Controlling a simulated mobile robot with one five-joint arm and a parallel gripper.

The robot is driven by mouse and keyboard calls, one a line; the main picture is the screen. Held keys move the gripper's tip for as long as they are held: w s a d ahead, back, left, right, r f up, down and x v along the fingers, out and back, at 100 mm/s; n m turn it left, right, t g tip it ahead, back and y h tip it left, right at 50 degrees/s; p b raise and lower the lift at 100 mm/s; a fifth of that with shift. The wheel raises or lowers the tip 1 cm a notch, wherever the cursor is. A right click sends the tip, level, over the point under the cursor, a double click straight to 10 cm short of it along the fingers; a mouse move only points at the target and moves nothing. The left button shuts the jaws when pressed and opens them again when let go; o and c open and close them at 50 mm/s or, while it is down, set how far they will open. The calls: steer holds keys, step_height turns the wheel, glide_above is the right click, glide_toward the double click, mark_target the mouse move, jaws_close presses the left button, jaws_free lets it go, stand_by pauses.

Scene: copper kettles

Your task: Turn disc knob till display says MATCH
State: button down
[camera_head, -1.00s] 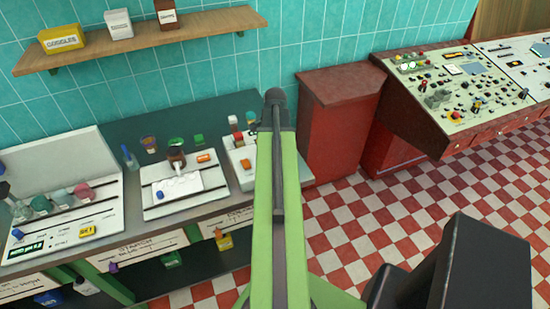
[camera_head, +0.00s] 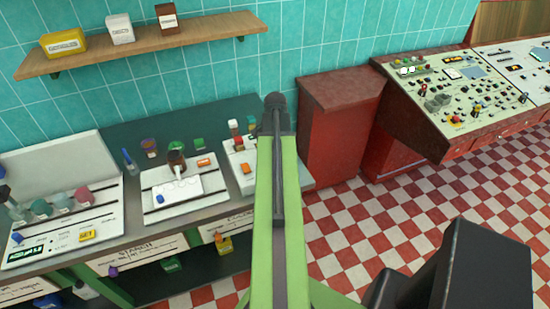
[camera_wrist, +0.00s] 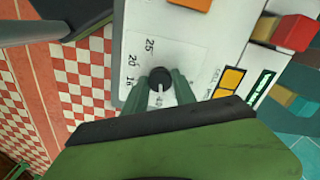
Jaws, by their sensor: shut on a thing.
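A black disc knob (camera_wrist: 160,76) with a pale pointer mark sits on a white panel (camera_wrist: 185,32) in the wrist view. Printed numbers, including 25 and 20, run along its left side. My gripper (camera_wrist: 161,85) is shut on the knob, one green finger on each side. A narrow dark display with green characters (camera_wrist: 262,86) lies right of the knob; its text is too small to read. In the head view my arm hides the knob and gripper; part of the white panel (camera_head: 232,157) shows left of the arm.
A red block (camera_wrist: 295,32) stands at the upper right. In the head view, the dark bench (camera_head: 120,135) holds other instruments, including a white tray unit (camera_head: 205,190). A red cabinet (camera_head: 335,130) stands right of my arm.

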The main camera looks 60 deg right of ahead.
steer(key=n, duration=0.6)
stand_by(0.3)
steer(key=shift+n, duration=0.4)
steer(key=shift+w, duration=0.1)
steer(key=c, duration=1)
jaws_free()
step_height(320, 180, up, 18)
steer(key=p, duration=1.7)
steer(key=shift+f, duration=0.25)
